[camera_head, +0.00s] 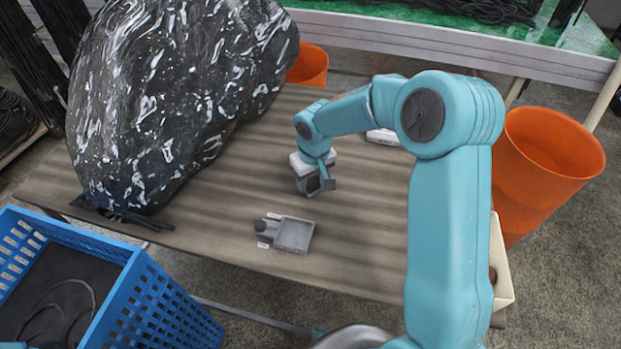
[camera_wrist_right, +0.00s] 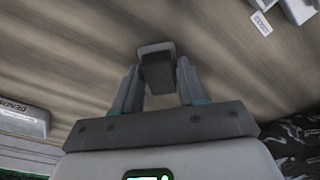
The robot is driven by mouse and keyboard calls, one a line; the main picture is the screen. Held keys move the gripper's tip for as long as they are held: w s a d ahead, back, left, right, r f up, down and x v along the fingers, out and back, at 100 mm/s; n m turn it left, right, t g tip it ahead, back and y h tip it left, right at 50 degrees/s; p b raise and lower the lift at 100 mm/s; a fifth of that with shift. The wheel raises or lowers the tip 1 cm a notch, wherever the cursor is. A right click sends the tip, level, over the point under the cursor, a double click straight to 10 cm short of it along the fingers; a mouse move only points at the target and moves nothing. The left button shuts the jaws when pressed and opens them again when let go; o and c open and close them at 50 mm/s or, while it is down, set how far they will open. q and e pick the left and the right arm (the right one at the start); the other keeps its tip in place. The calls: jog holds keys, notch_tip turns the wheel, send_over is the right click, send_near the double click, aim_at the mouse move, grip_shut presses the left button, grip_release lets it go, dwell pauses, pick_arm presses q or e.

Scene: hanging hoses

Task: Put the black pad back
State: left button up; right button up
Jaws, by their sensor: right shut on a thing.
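My right gripper (camera_head: 322,184) is over the middle of the wooden table, pointing down. In the right wrist view its two fingers (camera_wrist_right: 158,90) are closed on a small dark block, which looks like the black pad (camera_wrist_right: 156,66). In the head view the pad is mostly hidden by the gripper. I cannot tell whether it touches the table. A grey holder with a shallow square tray (camera_head: 294,235) lies on the table, to the left and nearer than the gripper. Its edge also shows in the right wrist view (camera_wrist_right: 300,9). My left gripper is not in view.
A large speckled black bundle (camera_head: 170,95) fills the table's left side. A white box (camera_head: 383,137) lies behind my right arm. A blue crate (camera_head: 165,305) stands at the front left, and an orange bin (camera_head: 545,165) at the right.

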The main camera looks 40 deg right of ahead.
aim_at(314, 185)
jog(key=shift+f, duration=0.1)
jog(key=o, duration=0.6)
jog(key=shift+f, duration=0.1)
jog(key=o, duration=0.4)
jog(key=shift+r, duration=0.35)
jog(key=r, duration=0.4)
jog(key=s+r, duration=0.1)
jog(key=r, duration=0.2)
jog(key=r+p, duration=0.1)
jog(key=r, duration=0.3)
jog(key=shift+s+r, duration=0.2)
jog(key=shift+r, duration=0.15)
